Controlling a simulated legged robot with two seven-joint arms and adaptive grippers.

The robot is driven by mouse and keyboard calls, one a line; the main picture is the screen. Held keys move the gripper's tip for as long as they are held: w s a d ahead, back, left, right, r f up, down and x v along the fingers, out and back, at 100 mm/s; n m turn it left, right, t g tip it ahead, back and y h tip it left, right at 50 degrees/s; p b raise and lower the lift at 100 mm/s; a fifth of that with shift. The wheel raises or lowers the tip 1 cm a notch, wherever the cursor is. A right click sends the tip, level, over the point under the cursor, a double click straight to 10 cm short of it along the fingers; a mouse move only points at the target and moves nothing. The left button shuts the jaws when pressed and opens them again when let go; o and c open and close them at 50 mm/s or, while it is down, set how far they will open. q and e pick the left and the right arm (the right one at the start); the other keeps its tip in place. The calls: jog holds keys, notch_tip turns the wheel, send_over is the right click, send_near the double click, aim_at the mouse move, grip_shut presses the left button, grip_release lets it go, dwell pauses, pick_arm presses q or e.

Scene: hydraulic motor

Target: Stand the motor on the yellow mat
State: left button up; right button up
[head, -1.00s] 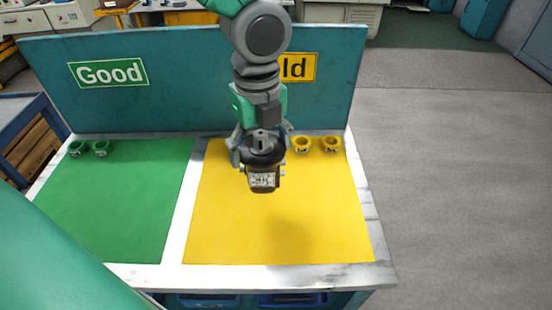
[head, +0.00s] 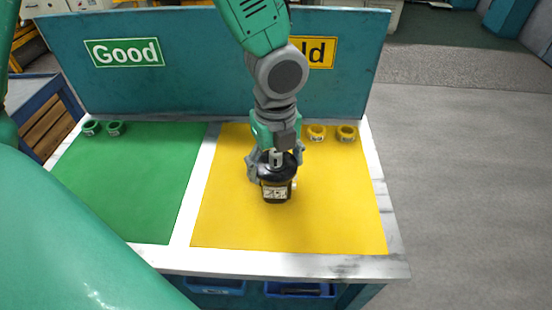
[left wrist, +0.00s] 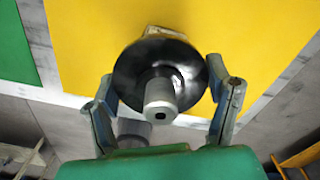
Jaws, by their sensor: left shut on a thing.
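The motor (head: 276,190) is a dark body with a pale label and a round black flange. It is upright over the middle-back of the yellow mat (head: 330,220). My left gripper (head: 273,170) is shut on the motor around its flange, coming from above. In the left wrist view the black flange (left wrist: 135,75) and grey shaft of the motor sit between the two fingers (left wrist: 163,105). I cannot tell whether the motor's base touches the mat. My right gripper is not in view.
A green mat (head: 130,190) lies to the left. Two green rings (head: 115,128) and two yellow rings (head: 346,133) stand along the back. A teal board (head: 190,90) with signs rises behind. The front of the yellow mat is clear.

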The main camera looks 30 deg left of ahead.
pick_arm(q)
jog(key=o, duration=1.7)
notch_tip(320, 180, up, 12)
jog(key=p, duration=0.3)
